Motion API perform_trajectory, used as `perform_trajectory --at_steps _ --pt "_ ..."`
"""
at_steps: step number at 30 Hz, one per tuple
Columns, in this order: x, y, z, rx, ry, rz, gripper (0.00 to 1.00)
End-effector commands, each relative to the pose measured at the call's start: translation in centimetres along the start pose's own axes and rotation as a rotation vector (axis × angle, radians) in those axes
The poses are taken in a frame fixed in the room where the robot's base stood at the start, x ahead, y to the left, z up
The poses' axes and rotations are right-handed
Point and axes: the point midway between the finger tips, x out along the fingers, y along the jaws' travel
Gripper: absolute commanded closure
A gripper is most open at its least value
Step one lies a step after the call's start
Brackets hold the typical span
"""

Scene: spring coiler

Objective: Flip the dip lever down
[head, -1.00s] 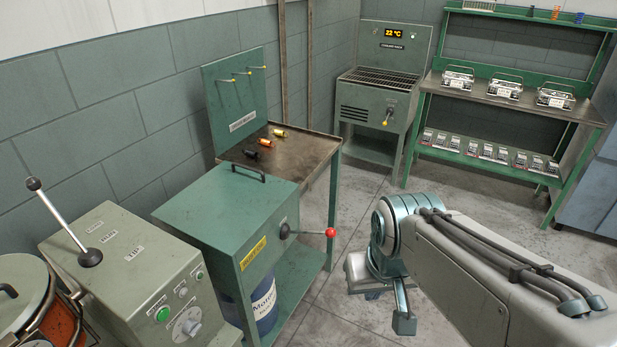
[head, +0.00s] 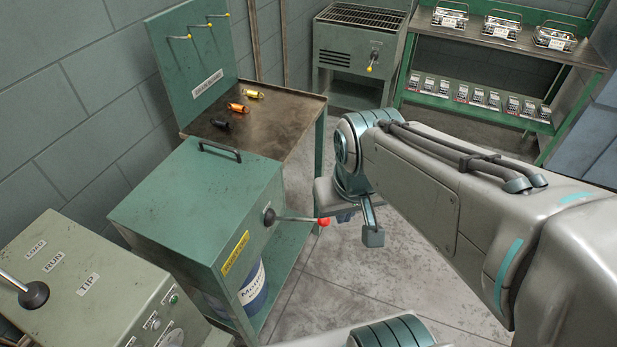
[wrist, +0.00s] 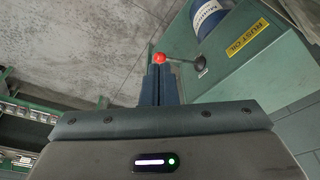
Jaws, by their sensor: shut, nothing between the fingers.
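The dip lever is a grey rod with a red ball knob (head: 323,222) on the front of the green rust oil box (head: 200,200). The lever sticks out roughly level from its dark pivot. In the wrist view the red knob (wrist: 160,58) is just past the tips of my gripper (wrist: 160,70), whose two blue fingers are shut together with nothing between them. In the head view the gripper is mostly hidden by my arm, close beside the knob. I cannot tell whether the fingertips touch the knob.
A blue drum (head: 252,288) stands under the box. A brown bench top (head: 275,125) with several small coloured parts is behind it. A grey control box (head: 85,285) with a lever stands at the lower left. A shelf rack (head: 500,75) is at the back right. Open floor lies between.

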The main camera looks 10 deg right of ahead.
Motion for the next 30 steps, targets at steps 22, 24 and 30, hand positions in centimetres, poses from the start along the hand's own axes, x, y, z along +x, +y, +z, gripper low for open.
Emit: perform_trajectory --at_steps 22,24,30 --pt "6.7 -4.2 -11.7 -0.942 -0.34 0.16 1.0" --pt "7.0 -4.5 -12.0 -0.969 -0.347 0.16 1.0" --pt "7.2 -4.6 -12.1 -0.987 -0.352 0.161 1.0"
